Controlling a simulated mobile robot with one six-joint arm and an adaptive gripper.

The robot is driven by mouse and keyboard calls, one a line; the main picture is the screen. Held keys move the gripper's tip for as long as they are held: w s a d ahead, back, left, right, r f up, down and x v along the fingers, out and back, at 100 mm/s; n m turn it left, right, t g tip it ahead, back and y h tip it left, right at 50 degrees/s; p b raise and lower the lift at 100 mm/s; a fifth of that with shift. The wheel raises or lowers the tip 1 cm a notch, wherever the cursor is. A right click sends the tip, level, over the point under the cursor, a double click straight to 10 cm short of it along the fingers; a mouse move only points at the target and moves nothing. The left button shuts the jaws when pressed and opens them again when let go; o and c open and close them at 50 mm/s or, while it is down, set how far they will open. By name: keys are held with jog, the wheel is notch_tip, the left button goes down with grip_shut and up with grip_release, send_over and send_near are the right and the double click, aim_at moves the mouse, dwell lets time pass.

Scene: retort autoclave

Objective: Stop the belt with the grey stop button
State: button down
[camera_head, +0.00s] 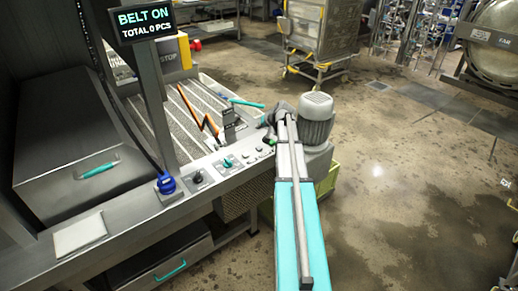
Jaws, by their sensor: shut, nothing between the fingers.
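The sign (147,21) on the post reads BELT ON, TOTAL 0 PCS. The control strip (213,172) runs along the machine's front edge with a blue knob (166,184), a dark switch (197,177), a teal knob (228,162) and small pale buttons (247,155). The buttons are too small to tell which one is the grey stop button. My arm reaches from the bottom to the right end of this strip.
The ribbed belt (190,120) lies behind the strip, with an orange bent part (209,124) over it. A grey motor (316,120) stands just right of my arm. The floor at right is open.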

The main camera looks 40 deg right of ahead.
aim_at(259, 148)
jog(key=shift+f, duration=0.1)
notch_tip(259, 148, down, 9)
jog(key=b, duration=0.8)
jog(key=shift+r+b, duration=0.2)
jog(key=shift+b, duration=0.15)
jog(key=shift+f+b, duration=0.9)
jog(key=shift+b, duration=0.05)
dwell(2.3)
jog(key=shift+r, duration=0.1)
dwell(0.3)
jog(key=shift+r+p, duration=0.85)
jog(key=shift+p, duration=0.15)
jog(key=shift+r+p, duration=2.5)
